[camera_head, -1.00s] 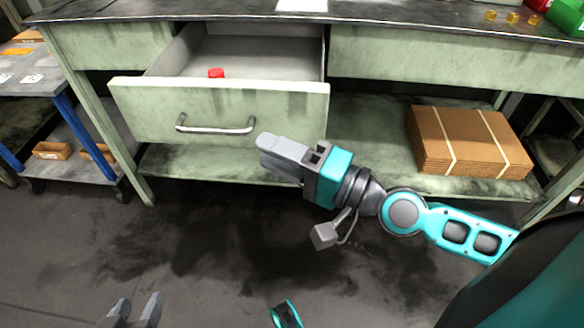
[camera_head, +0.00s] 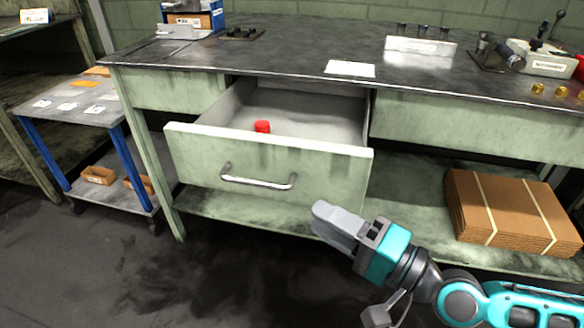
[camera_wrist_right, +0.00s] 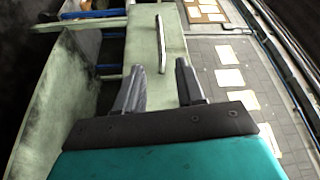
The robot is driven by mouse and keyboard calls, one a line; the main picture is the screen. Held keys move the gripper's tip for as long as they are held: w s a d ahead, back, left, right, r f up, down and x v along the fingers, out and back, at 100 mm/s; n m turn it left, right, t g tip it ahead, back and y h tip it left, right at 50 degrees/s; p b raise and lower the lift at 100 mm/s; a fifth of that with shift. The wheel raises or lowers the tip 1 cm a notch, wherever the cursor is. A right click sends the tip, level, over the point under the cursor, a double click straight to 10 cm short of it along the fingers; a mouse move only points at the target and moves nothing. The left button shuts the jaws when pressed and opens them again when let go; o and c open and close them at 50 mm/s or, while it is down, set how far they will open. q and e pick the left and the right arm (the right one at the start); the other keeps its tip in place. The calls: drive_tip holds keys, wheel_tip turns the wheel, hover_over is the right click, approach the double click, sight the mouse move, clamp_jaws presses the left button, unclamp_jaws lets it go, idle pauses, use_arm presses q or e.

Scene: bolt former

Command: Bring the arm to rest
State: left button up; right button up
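My right gripper (camera_head: 330,225) is in front of the bench, just right of and below the open drawer's front (camera_head: 265,165). In the right wrist view my right gripper (camera_wrist_right: 160,88) has its two grey fingers apart with nothing between them. The drawer's handle (camera_head: 258,181) also shows in the wrist view (camera_wrist_right: 161,45), beyond the fingertips and apart from them. A red object (camera_head: 262,127) lies inside the drawer. My left gripper is in neither current view.
The workbench top (camera_head: 290,55) carries a white sheet (camera_head: 350,69), a rack (camera_head: 420,45) and fittings. Flat cardboard (camera_head: 510,212) lies on the lower shelf at right. A blue-legged cart (camera_head: 75,105) stands at left. The floor (camera_head: 120,275) in front is clear.

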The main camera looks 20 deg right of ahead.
use_arm(q)
drive_tip(key=shift+s+f, duration=0.1)
use_arm(e)
drive_tip(key=s+a+f+n+g+h, duration=0.1)
drive_tip(key=a+f+n+g+h, duration=0.15)
drive_tip(key=f+n, duration=0.45)
drive_tip(key=s+a+f+n+g+h, duration=0.15)
drive_tip(key=f+n+h, duration=0.3)
drive_tip(key=f, duration=0.55)
use_arm(q)
drive_tip(key=s+a+r+p, duration=0.1)
drive_tip(key=a+r+p, duration=0.1)
drive_tip(key=r+p, duration=0.5)
drive_tip(key=s+a+r+y+p, duration=0.1)
drive_tip(key=r+p, duration=0.6)
drive_tip(key=p, duration=0.7)
drive_tip(key=shift+a+r+y+p, duration=0.15)
drive_tip(key=shift+a+y+p, duration=0.15)
drive_tip(key=shift+a, duration=0.5)
use_arm(e)
drive_tip(key=d+r, duration=0.2)
drive_tip(key=r, duration=0.5)
drive_tip(key=s+d+r+h, duration=0.1)
drive_tip(key=d+r, duration=0.1)
drive_tip(key=r, duration=0.4)
drive_tip(key=shift+s+r+g+h, duration=0.3)
drive_tip(key=shift+r+g, duration=0.05)
drive_tip(key=shift+g, duration=0.05)
